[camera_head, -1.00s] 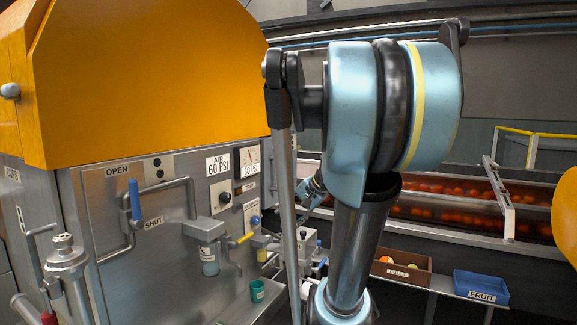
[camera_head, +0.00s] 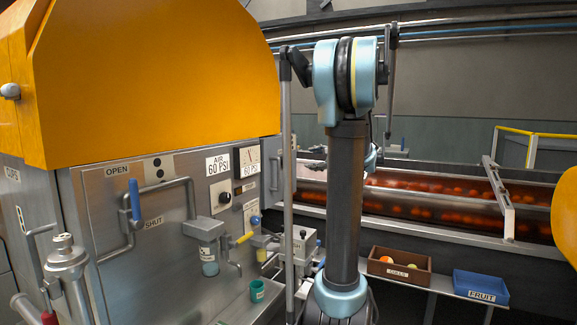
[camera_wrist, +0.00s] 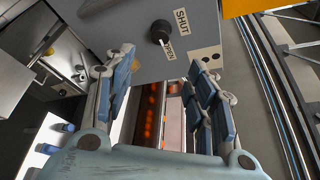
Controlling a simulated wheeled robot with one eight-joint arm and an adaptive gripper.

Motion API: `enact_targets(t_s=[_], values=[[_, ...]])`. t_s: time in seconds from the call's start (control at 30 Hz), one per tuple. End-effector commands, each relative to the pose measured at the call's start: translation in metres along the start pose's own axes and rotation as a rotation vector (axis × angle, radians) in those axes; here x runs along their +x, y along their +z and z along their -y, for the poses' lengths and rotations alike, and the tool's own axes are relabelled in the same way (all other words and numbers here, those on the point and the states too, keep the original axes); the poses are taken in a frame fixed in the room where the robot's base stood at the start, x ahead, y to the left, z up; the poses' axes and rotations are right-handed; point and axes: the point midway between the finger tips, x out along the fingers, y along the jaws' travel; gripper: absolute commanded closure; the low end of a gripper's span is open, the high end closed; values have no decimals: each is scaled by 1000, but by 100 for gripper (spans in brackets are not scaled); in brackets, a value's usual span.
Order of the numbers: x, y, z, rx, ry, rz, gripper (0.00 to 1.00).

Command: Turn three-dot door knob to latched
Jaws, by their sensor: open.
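The knob's exact turn is unclear. My gripper (camera_wrist: 160,65) is open and empty, its two blue-padded fingers spread left and right below the knob. It is apart from the knob. In the head view my arm largely hides my gripper.
The head view shows a two-dot door plate (camera_head: 158,167) with a blue-handled lever (camera_head: 134,200) on the steel machine front. An orange hood (camera_head: 150,80) overhangs it. A fruit conveyor (camera_head: 430,205), a brown box (camera_head: 400,274) and a blue FRUIT bin (camera_head: 481,285) are to the right.

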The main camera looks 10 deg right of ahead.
Motion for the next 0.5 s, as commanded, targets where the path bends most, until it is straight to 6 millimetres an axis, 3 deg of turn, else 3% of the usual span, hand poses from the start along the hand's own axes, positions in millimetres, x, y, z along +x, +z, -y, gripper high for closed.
enact_targets(t_s=[0.5], values=[[89, 2, -1, -3, 4, 3, 49]])
